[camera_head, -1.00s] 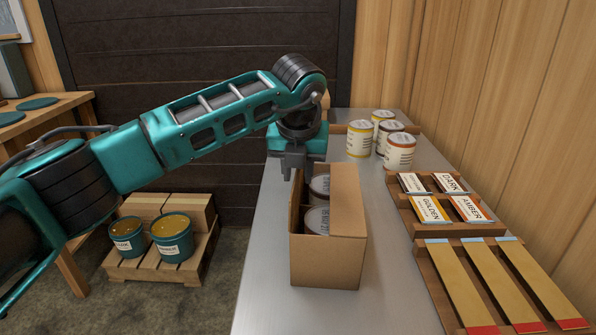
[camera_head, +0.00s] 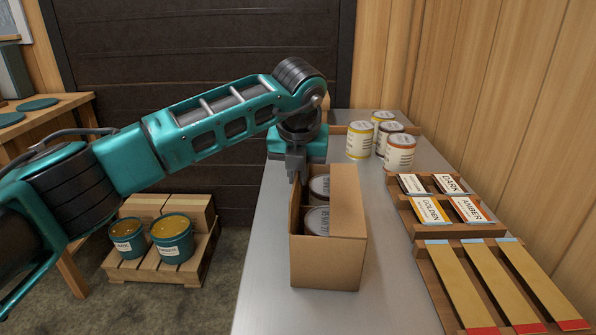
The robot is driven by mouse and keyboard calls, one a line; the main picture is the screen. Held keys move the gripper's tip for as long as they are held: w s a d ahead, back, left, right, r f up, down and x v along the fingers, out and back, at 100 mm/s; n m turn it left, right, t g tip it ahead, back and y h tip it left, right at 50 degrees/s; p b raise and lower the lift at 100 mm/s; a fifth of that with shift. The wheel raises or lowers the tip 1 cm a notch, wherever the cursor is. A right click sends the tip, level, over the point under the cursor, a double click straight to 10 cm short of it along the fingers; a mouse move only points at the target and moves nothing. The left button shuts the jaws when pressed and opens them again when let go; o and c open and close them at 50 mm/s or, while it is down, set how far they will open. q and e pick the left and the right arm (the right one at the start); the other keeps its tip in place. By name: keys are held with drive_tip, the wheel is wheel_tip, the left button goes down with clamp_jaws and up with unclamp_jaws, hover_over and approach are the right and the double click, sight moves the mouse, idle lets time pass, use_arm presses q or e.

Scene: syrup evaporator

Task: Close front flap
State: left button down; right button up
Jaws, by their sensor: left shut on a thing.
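An open cardboard box (camera_head: 326,262) stands on the metal table. Two lidded cans, a near one (camera_head: 317,220) and a far one (camera_head: 320,187), show inside it. A long flap (camera_head: 348,201) on its right side covers the right part of the opening. My left gripper (camera_head: 296,178) points down at the far left corner of the box, its fingers close together on the upper edge of the cardboard. The exact piece between the fingertips is too small to tell. My right gripper is out of view.
Several labelled cans (camera_head: 360,140) stand behind the box to the right. A wooden rack with label cards (camera_head: 432,209) and a slatted rack (camera_head: 487,284) lie along the right wall. Metal table (camera_head: 262,262) is bare left of the box. Two green buckets (camera_head: 172,238) sit on a floor pallet.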

use_arm(q)
drive_tip(key=shift+d+y, duration=0.1)
drive_tip(key=shift+y, duration=0.2)
drive_tip(key=shift+d+m+y, duration=0.3)
drive_tip(key=shift+d+y, duration=0.2)
drive_tip(key=shift+y, duration=0.6)
drive_tip(key=shift+s+d+f+m+t+y, duration=0.1)
drive_tip(key=shift+d+f+m+t+y, duration=0.15)
drive_tip(key=shift+y, duration=0.7)
drive_tip(key=shift+d+f+m+t+y, duration=0.15)
drive_tip(key=shift+d+t+y, duration=0.15)
drive_tip(key=shift+y, duration=0.65)
drive_tip(key=c, duration=1.3)
unclamp_jaws()
drive_tip(key=shift+r, duration=0.15)
